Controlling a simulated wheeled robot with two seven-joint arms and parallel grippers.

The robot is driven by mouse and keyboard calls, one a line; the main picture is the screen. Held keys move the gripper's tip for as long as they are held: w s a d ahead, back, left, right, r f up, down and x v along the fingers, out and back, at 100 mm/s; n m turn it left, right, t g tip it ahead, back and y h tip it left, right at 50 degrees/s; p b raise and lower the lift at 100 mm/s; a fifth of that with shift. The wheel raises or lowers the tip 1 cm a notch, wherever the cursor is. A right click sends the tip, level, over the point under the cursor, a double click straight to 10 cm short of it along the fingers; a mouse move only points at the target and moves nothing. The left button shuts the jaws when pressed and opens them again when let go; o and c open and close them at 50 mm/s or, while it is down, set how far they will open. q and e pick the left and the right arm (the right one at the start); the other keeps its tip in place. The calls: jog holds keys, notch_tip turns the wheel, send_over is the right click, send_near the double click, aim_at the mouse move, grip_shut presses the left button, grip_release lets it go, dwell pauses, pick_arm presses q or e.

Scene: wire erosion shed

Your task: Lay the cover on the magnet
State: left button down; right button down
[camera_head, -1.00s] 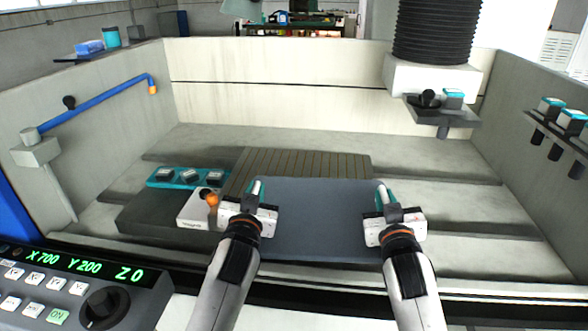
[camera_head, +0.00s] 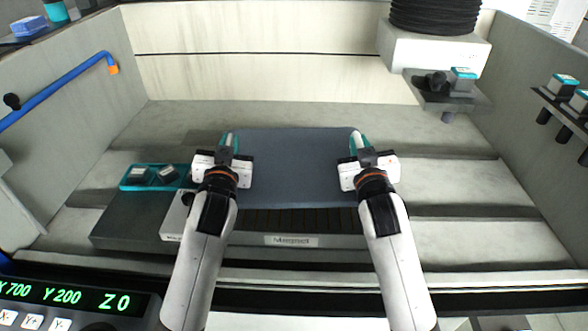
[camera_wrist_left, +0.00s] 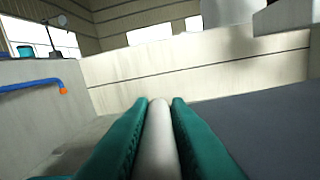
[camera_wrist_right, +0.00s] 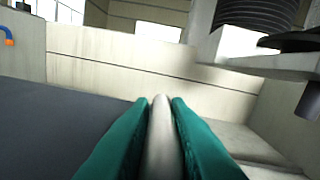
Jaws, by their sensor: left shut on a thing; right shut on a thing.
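The cover is a flat dark blue-grey sheet (camera_head: 295,175) spanning between my grippers. The magnet (camera_head: 300,222) is a slatted brown block with a "Magnet" label on its front; only its front strip shows below the cover, which hides the rest. My left gripper (camera_head: 228,142) is shut at the cover's left edge, and my right gripper (camera_head: 357,142) at its right edge. In the left wrist view a pale rounded piece (camera_wrist_left: 160,145) sits between the teal fingers; the right wrist view shows a like one (camera_wrist_right: 162,145). Whether the cover touches the magnet I cannot tell.
A dark block (camera_head: 130,220) with a teal tray (camera_head: 130,182) of small parts stands left of the magnet. The machine head (camera_head: 435,50) hangs at the back right. A blue pipe (camera_head: 60,88) runs along the left wall. The control panel (camera_head: 70,300) is front left.

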pick_arm(q)
jog(key=shift+f, duration=0.15)
pick_arm(e)
jog(key=shift+d+f, duration=0.1)
jog(key=shift+f, duration=0.05)
